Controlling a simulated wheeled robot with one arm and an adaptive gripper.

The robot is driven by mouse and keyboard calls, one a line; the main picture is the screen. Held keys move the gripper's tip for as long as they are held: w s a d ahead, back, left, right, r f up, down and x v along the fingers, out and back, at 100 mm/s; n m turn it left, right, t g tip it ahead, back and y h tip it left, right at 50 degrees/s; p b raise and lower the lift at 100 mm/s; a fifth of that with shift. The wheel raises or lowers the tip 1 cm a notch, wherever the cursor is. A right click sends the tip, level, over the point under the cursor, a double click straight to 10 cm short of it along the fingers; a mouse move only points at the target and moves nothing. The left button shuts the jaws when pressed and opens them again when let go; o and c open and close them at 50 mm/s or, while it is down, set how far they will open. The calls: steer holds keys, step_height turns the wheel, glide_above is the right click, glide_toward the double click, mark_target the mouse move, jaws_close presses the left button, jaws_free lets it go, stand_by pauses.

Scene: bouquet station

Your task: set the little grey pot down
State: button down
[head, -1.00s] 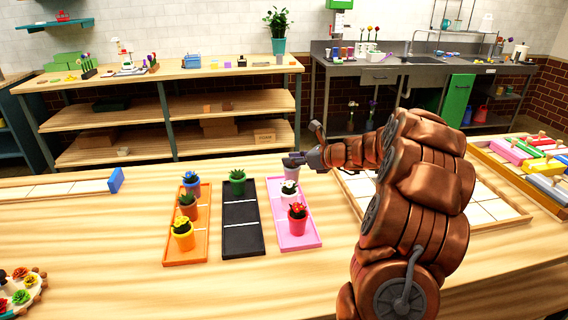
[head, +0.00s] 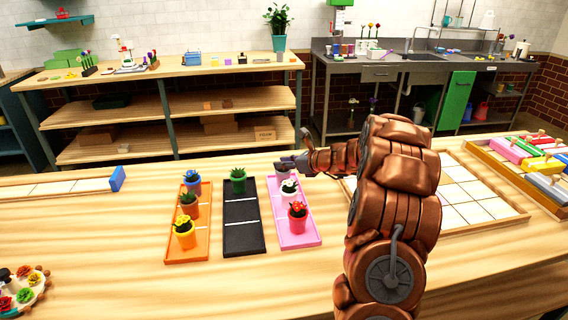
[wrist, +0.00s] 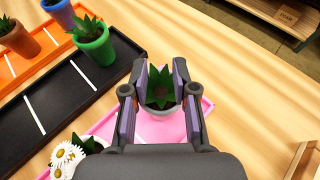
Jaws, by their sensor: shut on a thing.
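The little grey pot (wrist: 166,112), with a spiky green plant in it, is between the two fingers of my gripper (wrist: 160,78) in the wrist view. My gripper is shut on it, one finger on each side. The pot is over the far end section of the pink tray (wrist: 154,127); I cannot tell whether its base touches the tray. In the head view my gripper (head: 289,164) is at the far end of the pink tray (head: 296,238) and the pot is mostly hidden. A white pot of daisies (head: 288,189) stands in the middle section, a red pot (head: 297,223) in the near one.
The black tray (head: 243,238), left of the pink one, holds a green pot (head: 238,187) at its far end; its other two sections are bare. The orange tray (head: 185,254) holds a blue, a terracotta and a yellow pot. A tiled board (head: 465,197) lies to the right.

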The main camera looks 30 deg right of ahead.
steer(key=shift+f, duration=0.15)
steer(key=c, duration=0.9)
jaws_free()
